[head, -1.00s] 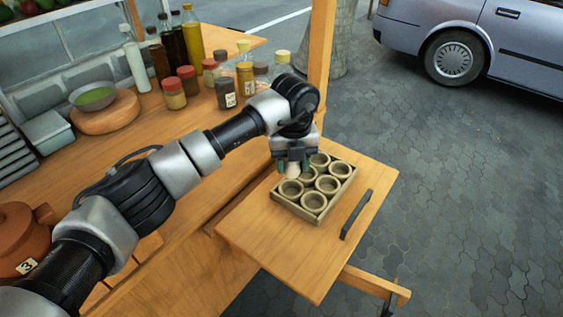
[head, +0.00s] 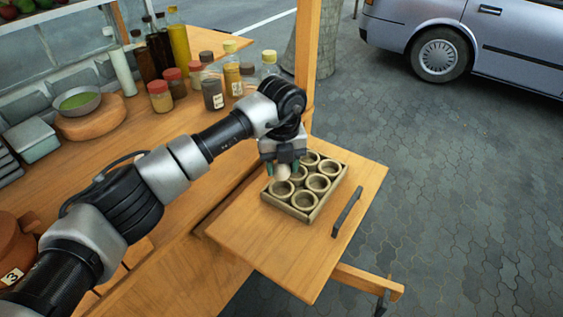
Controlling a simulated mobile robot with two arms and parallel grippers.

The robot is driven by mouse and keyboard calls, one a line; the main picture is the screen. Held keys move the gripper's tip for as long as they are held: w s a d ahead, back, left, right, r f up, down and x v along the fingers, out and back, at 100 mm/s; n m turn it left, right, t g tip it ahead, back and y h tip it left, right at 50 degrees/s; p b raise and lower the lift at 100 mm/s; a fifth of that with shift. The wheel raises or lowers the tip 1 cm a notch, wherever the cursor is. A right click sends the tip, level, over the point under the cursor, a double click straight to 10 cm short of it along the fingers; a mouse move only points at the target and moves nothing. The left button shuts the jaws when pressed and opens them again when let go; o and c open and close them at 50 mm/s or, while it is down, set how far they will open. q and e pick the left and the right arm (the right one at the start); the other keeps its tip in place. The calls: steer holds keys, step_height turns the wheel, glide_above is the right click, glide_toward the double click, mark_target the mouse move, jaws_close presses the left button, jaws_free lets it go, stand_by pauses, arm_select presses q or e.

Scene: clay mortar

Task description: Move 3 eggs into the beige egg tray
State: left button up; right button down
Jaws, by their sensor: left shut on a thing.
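The beige egg tray (head: 291,208) sits on the wooden side shelf, with several round cups that look empty where they show. My left gripper (head: 283,169) points down over the tray's left side. It is shut on a pale egg (head: 283,173), which shows between the fingers just above or at the cups at the left end. I cannot tell whether the egg touches a cup. The gripper and wrist hide the tray's back left part. My right gripper is not in view, and no other egg shows clearly.
The wooden shelf (head: 285,258) has bare room in front of the tray and a dark handle (head: 347,212) at its right edge. Jars and bottles (head: 213,92) stand behind my arm on the counter. A wooden post (head: 306,55) rises behind the gripper.

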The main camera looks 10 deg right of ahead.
arm_select(q)
steer(key=shift+f, duration=0.25)
steer(key=shift+f+b, duration=1.7)
steer(key=shift+f, duration=0.85)
stand_by(1.2)
steer(key=o, duration=0.7)
step_height(320, 180, up, 11)
steer(key=shift+f, duration=0.15)
